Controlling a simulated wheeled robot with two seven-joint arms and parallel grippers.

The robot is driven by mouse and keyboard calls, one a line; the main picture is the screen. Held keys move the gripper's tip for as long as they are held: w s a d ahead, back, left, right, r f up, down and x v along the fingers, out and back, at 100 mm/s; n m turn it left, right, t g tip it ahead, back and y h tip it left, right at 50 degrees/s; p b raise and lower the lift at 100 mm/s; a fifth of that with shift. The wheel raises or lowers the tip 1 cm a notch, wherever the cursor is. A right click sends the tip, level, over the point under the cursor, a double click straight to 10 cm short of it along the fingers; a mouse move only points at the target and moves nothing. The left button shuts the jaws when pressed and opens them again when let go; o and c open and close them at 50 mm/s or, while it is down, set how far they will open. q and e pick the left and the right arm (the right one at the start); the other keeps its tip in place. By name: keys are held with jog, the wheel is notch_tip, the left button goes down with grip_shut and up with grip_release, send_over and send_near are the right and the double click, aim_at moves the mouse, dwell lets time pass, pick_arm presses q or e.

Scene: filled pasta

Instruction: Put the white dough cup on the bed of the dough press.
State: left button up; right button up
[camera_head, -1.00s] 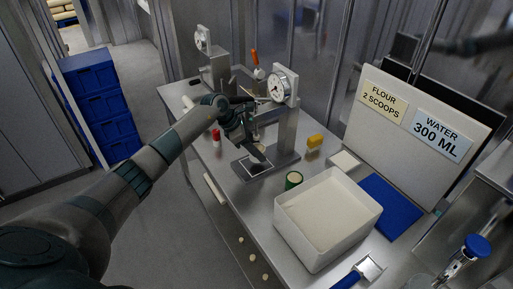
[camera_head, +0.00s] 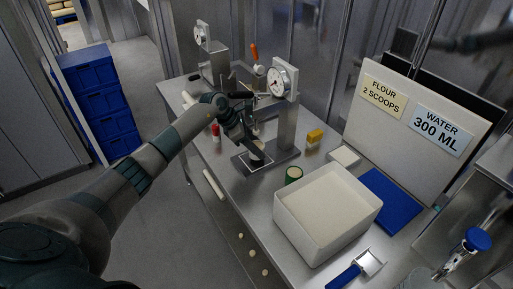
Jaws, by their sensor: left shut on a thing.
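The dough press (camera_head: 287,122) stands on the steel table, with a round dial at its top and a flat base. Its dark square bed (camera_head: 243,164) lies at the front left of that base. My left gripper (camera_head: 254,143) points down over the bed and is shut on a small pale thing, which looks like the white dough cup (camera_head: 258,154). The cup shows just below the fingers, over the bed, and is partly hidden by them. I cannot tell whether it touches the bed. My right gripper is not in view.
Blue crates (camera_head: 97,85) stand beyond the table.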

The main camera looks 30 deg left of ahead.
pick_arm(q)
jog(key=o, duration=1.1)
jog(key=shift+s+f, duration=0.45)
jog(key=shift+f, duration=0.35)
jog(key=shift+r+p, duration=0.7)
jog(key=shift+p, duration=0.25)
jog(key=b+v, duration=0.1)
jog(key=v, duration=0.1)
jog(key=shift+a+r+b, duration=0.15)
jog(key=shift+a+b, duration=0.2)
jog(key=shift+b, duration=0.05)
jog(key=shift+s+a+r+b, duration=0.15)
jog(key=shift+s+a+b, duration=0.95)
jog(key=shift+a, duration=0.45)
jog(key=shift+s+a+r+b, duration=0.2)
jog(key=shift+s+a+b, duration=0.85)
jog(key=shift+a, duration=0.55)
jog(key=shift+s+a+r+b, duration=0.15)
jog(key=shift+s+a+b, duration=0.7)
jog(key=shift+s+a, duration=0.6)
jog(key=shift+w+a, duration=0.1)
jog(key=shift+w, duration=0.05)
